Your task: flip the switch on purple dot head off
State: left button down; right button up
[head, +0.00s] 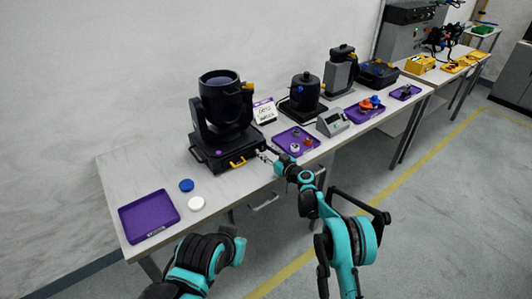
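The purple dot head (222,100) is a black moving-head lamp on a black base (225,150) at the left of the table. A small purple dot (219,153) marks the base's front. A yellow part (238,162) sits on the front of the base, right of the dot; a switch cannot be made out at this size. My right gripper (263,155) is close to the base's front right corner, right of the yellow part. Contact and finger opening are too small to tell. My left arm shows at the bottom; its gripper cannot be made out.
A purple tray (149,215), a blue disc (186,185) and a white disc (196,204) lie at the left. A sign (264,111) stands behind. A purple tray (296,138), grey meter (333,122) and second black device (304,93) stand to the right.

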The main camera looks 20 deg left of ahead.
jog(key=v, duration=1.2)
jog(key=shift+d, duration=0.1)
jog(key=s+d+r+m+g+h, duration=0.2)
jog(key=s+d+r+m+h, duration=0.25)
jog(key=s+d+r, duration=0.9)
jog(key=s+d+f+m+h, duration=0.1)
jog(key=s+d+m+h, duration=0.1)
jog(key=s+d, duration=0.4)
jog(key=s+d+f+m+g+h, duration=0.1)
jog(key=s+d, duration=0.5)
jog(key=s, duration=0.6)
jog(key=s+d+f+m+h, duration=0.2)
jog(key=s+d+h, duration=0.3)
jog(key=s, duration=0.4)
jog(key=shift+d+f+m+h, duration=0.25)
jog(key=shift+d+m+h, duration=0.15)
jog(key=shift+d, duration=0.5)
